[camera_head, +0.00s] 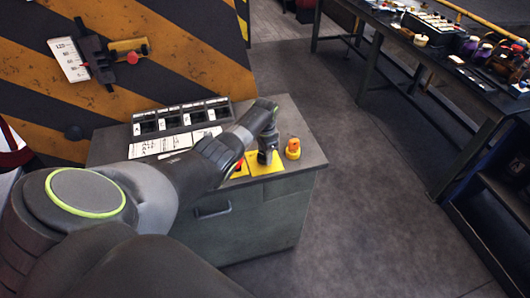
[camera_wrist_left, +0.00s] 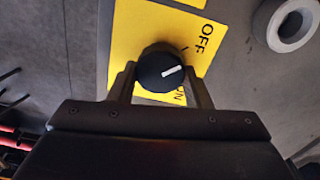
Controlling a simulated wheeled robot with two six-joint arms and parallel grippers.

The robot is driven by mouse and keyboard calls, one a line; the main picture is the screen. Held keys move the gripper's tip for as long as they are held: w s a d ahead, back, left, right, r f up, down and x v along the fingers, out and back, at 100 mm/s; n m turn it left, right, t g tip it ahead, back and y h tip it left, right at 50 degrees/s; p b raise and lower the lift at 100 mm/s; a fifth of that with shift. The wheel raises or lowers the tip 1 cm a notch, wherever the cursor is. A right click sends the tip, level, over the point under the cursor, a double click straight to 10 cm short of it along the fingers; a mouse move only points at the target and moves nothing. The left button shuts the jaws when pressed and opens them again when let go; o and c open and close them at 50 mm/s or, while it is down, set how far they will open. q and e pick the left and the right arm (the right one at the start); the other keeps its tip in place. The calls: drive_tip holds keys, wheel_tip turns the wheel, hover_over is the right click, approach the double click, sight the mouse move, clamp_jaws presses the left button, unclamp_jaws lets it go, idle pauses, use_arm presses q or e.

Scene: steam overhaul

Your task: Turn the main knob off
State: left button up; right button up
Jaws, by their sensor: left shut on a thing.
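The black round knob (camera_wrist_left: 160,72) sits on a yellow plate (camera_wrist_left: 135,30) marked OFF and ON in the wrist view. Its white mark lies nearly level across the right part of its face, between the two words. My left gripper (camera_wrist_left: 160,85) is shut on the knob, one finger on each side. In the head view my left gripper (camera_head: 267,158) reaches down onto the yellow plate (camera_head: 262,170) on top of the grey cabinet (camera_head: 285,115) and hides the knob. My right gripper is not in view.
A yellow-orange fitting (camera_head: 292,149) stands just right of the plate. A row of black switches (camera_head: 182,116) and white sheets (camera_head: 150,146) lie behind. A grey ring (camera_wrist_left: 290,25) shows beside the plate. A cluttered workbench (camera_head: 440,50) stands at the right; floor between is clear.

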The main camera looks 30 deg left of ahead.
use_arm(q)
drive_tip(key=shift+r, duration=0.1)
idle(0.3)
drive_tip(key=o, duration=1)
wheel_tip(320, 180, up, 6)
drive_tip(key=shift+r, duration=0.1)
wheel_tip(320, 180, up, 11)
drive_tip(key=shift+r+b, duration=0.1)
drive_tip(key=shift+b, duration=0.9)
